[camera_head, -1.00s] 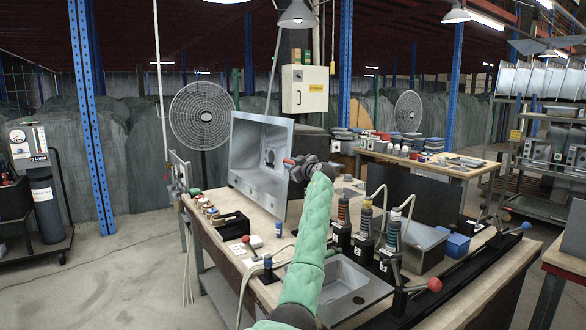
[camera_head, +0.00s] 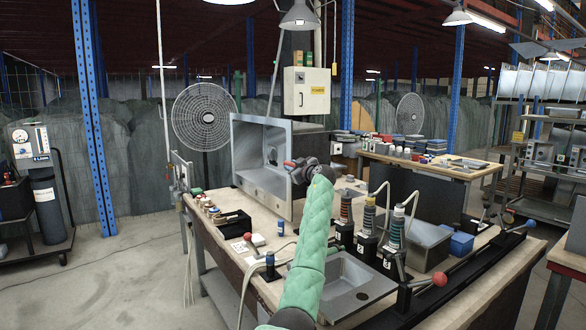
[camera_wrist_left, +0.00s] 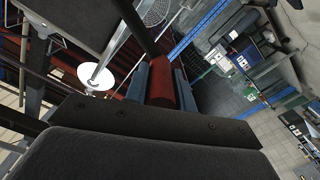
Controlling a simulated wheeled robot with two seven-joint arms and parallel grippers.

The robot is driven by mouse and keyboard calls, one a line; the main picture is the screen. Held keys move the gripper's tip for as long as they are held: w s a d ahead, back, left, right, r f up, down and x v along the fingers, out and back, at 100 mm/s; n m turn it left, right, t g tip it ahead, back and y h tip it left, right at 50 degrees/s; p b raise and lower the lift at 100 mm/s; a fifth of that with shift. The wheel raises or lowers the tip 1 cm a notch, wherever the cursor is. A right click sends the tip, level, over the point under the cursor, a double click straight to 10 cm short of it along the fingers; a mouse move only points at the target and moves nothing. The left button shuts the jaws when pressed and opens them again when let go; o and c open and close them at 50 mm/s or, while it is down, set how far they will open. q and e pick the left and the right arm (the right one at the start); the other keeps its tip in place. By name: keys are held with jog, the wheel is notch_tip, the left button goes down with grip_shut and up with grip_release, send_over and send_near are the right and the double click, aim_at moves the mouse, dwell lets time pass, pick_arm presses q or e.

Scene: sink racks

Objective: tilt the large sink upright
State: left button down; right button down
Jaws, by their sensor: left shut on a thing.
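My right gripper is not in view.
A smaller sink (camera_head: 345,283) lies in the bench top at the front. Several black-based tools (camera_head: 367,225) with hoses stand right of my arm. A black tray (camera_head: 233,222) and small jars sit at the left. A red-knobbed lever (camera_head: 438,279) is at the front right.

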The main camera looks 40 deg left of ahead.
pick_arm(q)
jog(key=shift+f, duration=0.4)
jog(key=c, duration=1.2)
grip_release()
jog(key=shift+o, duration=0.2)
jog(key=shift+s+r, duration=0.1)
jog(key=shift+r, duration=0.05)
jog(key=shift+r, duration=0.15)
jog(key=shift+r, duration=0.25)
jog(key=r, duration=0.1)
jog(key=d+r, duration=0.1)
jog(key=r, duration=0.1)
jog(key=shift+r+b, duration=0.3)
jog(key=shift+b, duration=0.1)
jog(key=d+r+b, duration=0.1)
jog(key=d+r, duration=0.5)
jog(key=d, duration=0.4)
jog(key=shift+w+d+r, duration=0.25)
jog(key=shift+d, duration=0.05)
